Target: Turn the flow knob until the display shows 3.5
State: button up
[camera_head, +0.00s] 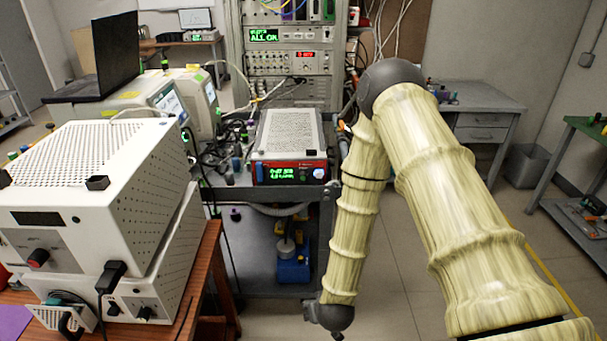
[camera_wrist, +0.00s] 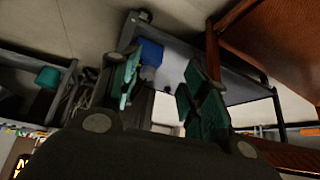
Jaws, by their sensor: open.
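A device with a red front (camera_head: 290,172) sits on the cart in the middle of the head view. Its green display (camera_head: 284,174) has two lines; the lower one seems to read about 4.0, too small to be sure. A small pale round knob (camera_head: 319,173) is at the right of that front and looks like the flow knob. My gripper (camera_wrist: 165,88) is open and empty in the wrist view, with teal finger pads spread apart. In the head view my arm hangs right of the device, its wrist low beside the cart; the fingers are not visible there. The knob is not visible in the wrist view.
Cables (camera_head: 208,150) lie left of the device. A rack (camera_head: 290,60) stands behind. A blue object (camera_head: 293,265) is on the cart's lower shelf. The right floor is mostly clear.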

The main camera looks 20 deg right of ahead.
jog(key=w+r+t+h, duration=0.1)
jog(key=w+r+t, duration=0.2)
jog(key=w+r, duration=0.95)
jog(key=m+t+h+p, duration=0.2)
jog(key=m+t+h, duration=0.1)
send_near(303, 177)
jog(key=shift+y, duration=0.3)
jog(key=p+x, duration=0.1)
jog(key=x, duration=0.3)
jog(key=p+x, duration=0.1)
jog(key=x, duration=0.4)
jog(key=shift+s+d, duration=0.15)
jog(key=shift+d, duration=0.05)
jog(key=shift+n, duration=0.3)
grip_shut()
